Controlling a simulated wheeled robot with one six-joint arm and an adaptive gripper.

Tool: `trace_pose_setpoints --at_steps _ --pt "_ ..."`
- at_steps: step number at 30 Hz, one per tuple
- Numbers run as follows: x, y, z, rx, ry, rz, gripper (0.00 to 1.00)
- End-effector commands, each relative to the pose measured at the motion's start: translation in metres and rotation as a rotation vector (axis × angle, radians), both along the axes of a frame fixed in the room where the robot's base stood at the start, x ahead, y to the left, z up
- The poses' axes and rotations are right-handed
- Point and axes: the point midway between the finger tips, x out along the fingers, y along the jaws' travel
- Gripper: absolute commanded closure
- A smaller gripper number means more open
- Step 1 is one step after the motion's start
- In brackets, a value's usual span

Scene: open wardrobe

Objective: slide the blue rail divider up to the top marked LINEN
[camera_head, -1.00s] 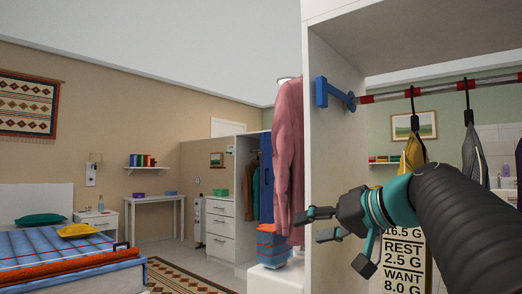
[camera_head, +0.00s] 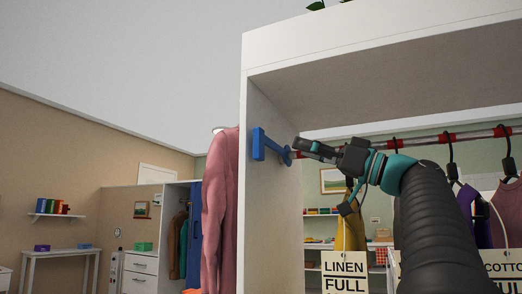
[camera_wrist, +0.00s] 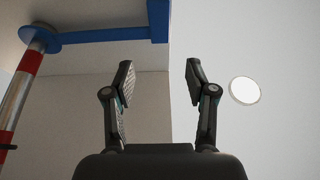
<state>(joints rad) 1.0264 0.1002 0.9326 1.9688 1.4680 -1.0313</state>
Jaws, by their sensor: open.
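The blue rail divider (camera_head: 259,145) sits at the left end of the red-and-silver striped rail (camera_head: 430,139), close to the wardrobe's left side panel. It has a round disc on the rail and a bar ending in an upturned block. In the wrist view the blue divider (camera_wrist: 100,36) crosses the top left, beyond the fingertips. My gripper (camera_head: 306,146) is close to the disc in the head view, partly covering the rail. In the wrist view my gripper (camera_wrist: 159,78) is open with nothing between its fingers. A tag reading LINEN FULL (camera_head: 345,273) hangs below the rail.
The wardrobe's side panel (camera_head: 272,185) stands left of the rail. A yellow garment (camera_head: 350,228) and purple garments (camera_head: 472,212) hang to the right. A tag starting COTTO (camera_head: 503,270) hangs at far right. A pink garment (camera_head: 221,210) hangs outside the panel.

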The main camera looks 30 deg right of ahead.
Motion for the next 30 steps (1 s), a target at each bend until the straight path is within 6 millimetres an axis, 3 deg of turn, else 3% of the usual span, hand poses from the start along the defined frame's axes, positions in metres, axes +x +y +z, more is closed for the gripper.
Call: trace_pose_setpoints --at_steps 15,21,30 --pt "0.069 0.055 0.005 0.0 0.001 0.004 0.44" --pt "0.082 0.064 0.01 0.0 0.003 0.001 0.44" --pt "0.084 0.065 0.011 0.0 0.002 -0.001 0.44"
